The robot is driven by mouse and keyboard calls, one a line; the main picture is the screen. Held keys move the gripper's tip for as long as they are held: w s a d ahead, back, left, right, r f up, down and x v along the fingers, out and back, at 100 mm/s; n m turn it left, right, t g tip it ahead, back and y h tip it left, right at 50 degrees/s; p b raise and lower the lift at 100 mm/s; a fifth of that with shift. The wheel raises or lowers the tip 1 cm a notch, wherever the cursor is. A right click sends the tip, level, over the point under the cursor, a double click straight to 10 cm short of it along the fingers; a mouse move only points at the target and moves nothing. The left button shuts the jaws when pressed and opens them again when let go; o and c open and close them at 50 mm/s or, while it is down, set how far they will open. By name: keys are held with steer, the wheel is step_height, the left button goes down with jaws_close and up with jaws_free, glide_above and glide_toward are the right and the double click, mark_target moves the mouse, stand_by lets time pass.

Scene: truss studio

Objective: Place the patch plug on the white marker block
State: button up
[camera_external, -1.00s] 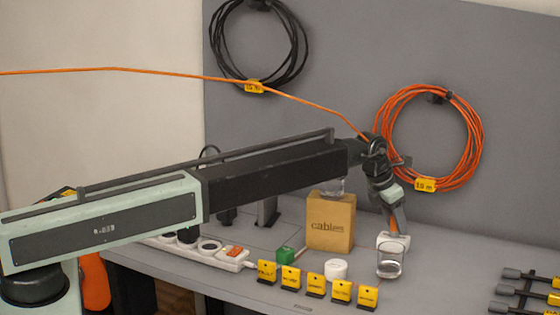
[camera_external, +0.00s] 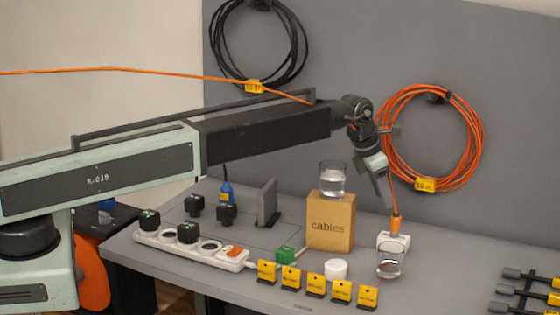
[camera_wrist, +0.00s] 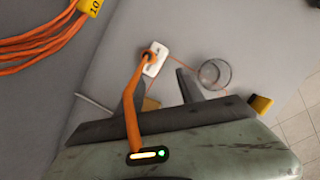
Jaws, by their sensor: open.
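The orange patch plug (camera_external: 396,223) stands upright on the white marker block (camera_external: 396,240), near the right end of the desk. In the wrist view the plug (camera_wrist: 147,56) sits at the left part of the white block (camera_wrist: 155,60), with an orange cable running back from it toward the wrist. My gripper (camera_external: 387,200) is just above the plug, open and holding nothing. In the wrist view its two dark fingers are spread apart (camera_wrist: 156,78), and the plug lies beyond the tips. The plug's contact with the block is small in view.
A clear glass (camera_external: 390,262) stands close in front of the block. A cardboard cables box (camera_external: 330,228) with another glass (camera_external: 333,180) on top is to the left. Several yellow tags (camera_external: 316,285) line the front edge, behind them a white cylinder (camera_external: 336,270). A power strip (camera_external: 190,247) lies left.

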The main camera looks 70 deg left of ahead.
steer(key=s+d+m+g, duration=0.1)
steer(key=s+d+m, duration=0.7)
steer(key=s+m, duration=0.3)
steer(key=s+d+f+m+g, duration=0.1)
steer(key=s+d+m, duration=0.7)
steer(key=s+m, duration=0.3)
steer(key=s+d+m+g, duration=0.2)
steer(key=s+d+m, duration=0.7)
steer(key=s+m, duration=0.2)
steer(key=m, duration=0.2)
steer(key=shift+s+f+m, duration=0.25)
steer(key=shift+s+m, duration=0.05)
steer(key=shift+s, duration=0.05)
